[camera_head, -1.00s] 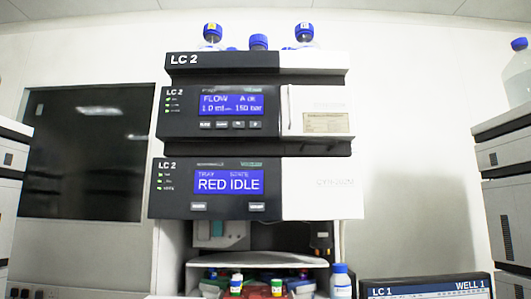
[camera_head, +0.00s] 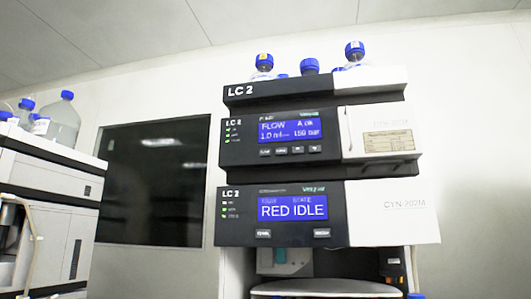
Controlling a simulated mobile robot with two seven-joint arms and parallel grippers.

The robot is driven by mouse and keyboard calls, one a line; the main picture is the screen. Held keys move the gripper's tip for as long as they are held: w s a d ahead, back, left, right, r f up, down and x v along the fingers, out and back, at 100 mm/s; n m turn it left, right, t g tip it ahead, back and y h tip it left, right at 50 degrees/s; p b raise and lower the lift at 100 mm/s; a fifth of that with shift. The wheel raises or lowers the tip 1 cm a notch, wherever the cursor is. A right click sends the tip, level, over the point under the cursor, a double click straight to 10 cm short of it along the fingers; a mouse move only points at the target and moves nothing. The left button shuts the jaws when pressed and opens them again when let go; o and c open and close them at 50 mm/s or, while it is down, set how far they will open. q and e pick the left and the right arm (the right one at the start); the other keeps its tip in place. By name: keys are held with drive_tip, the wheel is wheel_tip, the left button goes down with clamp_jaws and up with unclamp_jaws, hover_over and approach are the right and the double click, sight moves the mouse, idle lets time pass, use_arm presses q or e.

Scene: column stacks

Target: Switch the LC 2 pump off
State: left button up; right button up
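The LC 2 stack stands right of centre. Its pump module (camera_head: 240,146) has a blue display (camera_head: 290,131) reading FLOW, about 1.0 ml, and 150 bar. A row of small dark buttons (camera_head: 290,151) sits under that display. Small green lights show at the module's left side. Below it is another LC 2 module (camera_head: 236,233) with a blue display (camera_head: 293,207) reading RED IDLE and two buttons underneath. Neither of my grippers shows in the head view.
Bottles with blue caps (camera_head: 309,66) stand on the stack's top. Another instrument stack (camera_head: 60,160) with bottles on it (camera_head: 64,118) stands at the left. A dark window (camera_head: 150,185) is in the wall between. A tray shelf (camera_head: 325,287) shows below the LC 2 modules.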

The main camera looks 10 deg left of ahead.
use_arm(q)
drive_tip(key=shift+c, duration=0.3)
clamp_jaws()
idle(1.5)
